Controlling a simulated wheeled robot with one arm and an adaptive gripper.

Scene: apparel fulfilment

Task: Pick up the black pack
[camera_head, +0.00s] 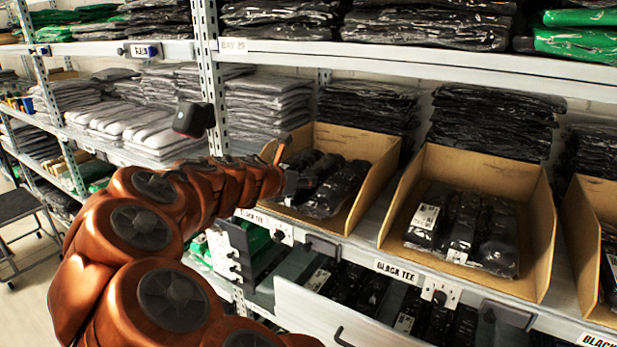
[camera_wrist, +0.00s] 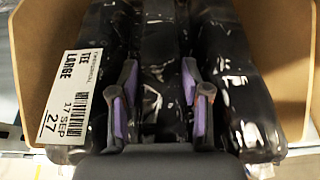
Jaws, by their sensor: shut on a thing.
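In the head view my gripper (camera_head: 292,184) reaches into the left open cardboard box on the shelf, at black plastic-wrapped packs (camera_head: 338,188). In the wrist view my gripper (camera_wrist: 158,88) has its purple-padded fingers on either side of a ridge of shiny black pack (camera_wrist: 160,45) and is shut on it. A white label (camera_wrist: 75,98) on the black wrap at left reads TEE, LARGE, 17 SEP 27. The fingertips are largely hidden in the head view.
The cardboard box wall (camera_wrist: 291,60) stands close on both sides of the packs. A second box (camera_head: 535,215) with labelled black packs stands to the right. Stacked dark garments (camera_head: 370,105) lie behind, under an upper shelf (camera_head: 420,62). A drawer (camera_head: 330,315) of black packs sits below.

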